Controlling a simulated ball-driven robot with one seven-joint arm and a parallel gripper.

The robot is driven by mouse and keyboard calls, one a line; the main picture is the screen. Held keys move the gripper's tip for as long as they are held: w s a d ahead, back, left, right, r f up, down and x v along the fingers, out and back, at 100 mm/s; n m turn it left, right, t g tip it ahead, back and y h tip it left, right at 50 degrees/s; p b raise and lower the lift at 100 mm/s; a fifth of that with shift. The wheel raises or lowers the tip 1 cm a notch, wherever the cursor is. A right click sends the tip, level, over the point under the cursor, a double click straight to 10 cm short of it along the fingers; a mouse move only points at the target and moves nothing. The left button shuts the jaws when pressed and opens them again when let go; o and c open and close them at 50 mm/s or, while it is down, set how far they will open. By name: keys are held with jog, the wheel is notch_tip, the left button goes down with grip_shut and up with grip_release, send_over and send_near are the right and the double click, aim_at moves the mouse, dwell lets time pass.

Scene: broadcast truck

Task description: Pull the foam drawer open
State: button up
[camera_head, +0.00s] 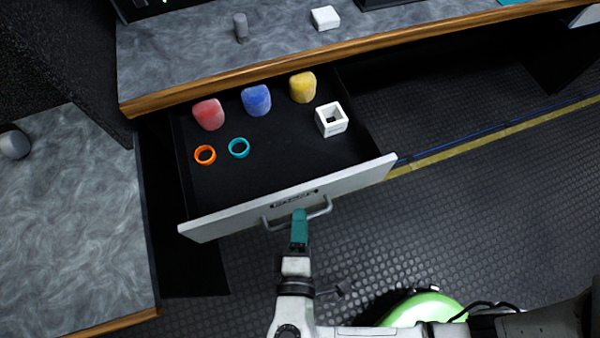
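The foam drawer (230,216) stands pulled out from under the counter, its pale front facing me with a dark label and a grey bar handle (325,208). Inside are red (208,114), blue (256,100) and yellow (302,87) foam pieces, an orange ring (205,155), a teal ring (238,148) and a white hollow cube (331,120). My gripper (299,217), with teal fingers, is at the middle of the handle. The fingers overlap the bar, and I cannot tell whether they are closed on it.
The grey counter (190,50) with a wooden edge runs above the drawer, holding a grey cylinder (241,27) and a white block (325,18). Another counter (60,220) is at the left. Dark studded floor (470,210) is open at the right, crossed by a yellow strip and blue cable.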

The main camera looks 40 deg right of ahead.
jog(key=v, duration=1)
jog(key=shift+s+a+b, duration=0.3)
jog(key=shift+b, duration=0.05)
jog(key=shift+s, duration=0.1)
